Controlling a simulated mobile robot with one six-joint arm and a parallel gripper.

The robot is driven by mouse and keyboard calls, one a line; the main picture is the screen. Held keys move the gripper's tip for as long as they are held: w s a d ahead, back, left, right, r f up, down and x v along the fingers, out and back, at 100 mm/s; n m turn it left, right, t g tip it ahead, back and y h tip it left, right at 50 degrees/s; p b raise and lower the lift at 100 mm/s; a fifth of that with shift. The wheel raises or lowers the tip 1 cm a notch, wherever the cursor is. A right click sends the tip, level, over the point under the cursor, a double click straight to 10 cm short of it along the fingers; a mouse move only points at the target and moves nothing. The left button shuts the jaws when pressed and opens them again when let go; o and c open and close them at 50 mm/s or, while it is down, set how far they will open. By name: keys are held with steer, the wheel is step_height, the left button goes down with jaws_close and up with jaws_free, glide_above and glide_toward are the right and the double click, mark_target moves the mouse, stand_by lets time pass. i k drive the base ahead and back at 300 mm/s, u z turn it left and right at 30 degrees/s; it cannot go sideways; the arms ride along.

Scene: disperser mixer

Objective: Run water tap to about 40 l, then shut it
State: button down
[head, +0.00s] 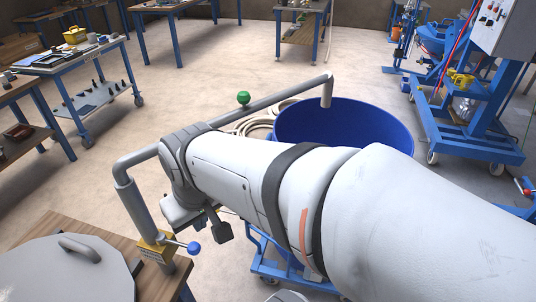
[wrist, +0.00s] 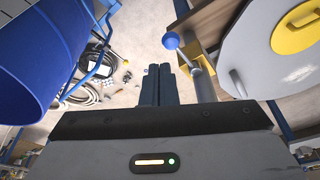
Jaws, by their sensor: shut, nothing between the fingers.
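The water tap is a grey pipe (head: 245,108) that rises from a post at lower left and bends down in a spout over the blue tub (head: 345,125). No stream shows at the spout, and the tub's water level is hidden. The tap's lever has a blue ball knob (head: 193,248) and points right from the post, by a yellow plate (head: 155,245). The knob (wrist: 170,40) also shows in the wrist view, just beyond my fingers. My gripper (wrist: 160,72) is shut and empty; in the head view my gripper (head: 218,228) is close to the knob, seemingly apart.
A wooden bench with a round grey lid (head: 65,275) stands by the post. The tub is on a blue wheeled frame (head: 285,272). Coiled hose (head: 255,122) lies behind my arm. Workbenches and a blue machine stand farther back, with open floor between.

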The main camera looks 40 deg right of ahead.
mark_target(179, 244)
steer(key=u, duration=0.15)
steer(key=k, duration=1.25)
steer(key=z, duration=0.6)
steer(key=i, duration=1)
steer(key=z, duration=0.05)
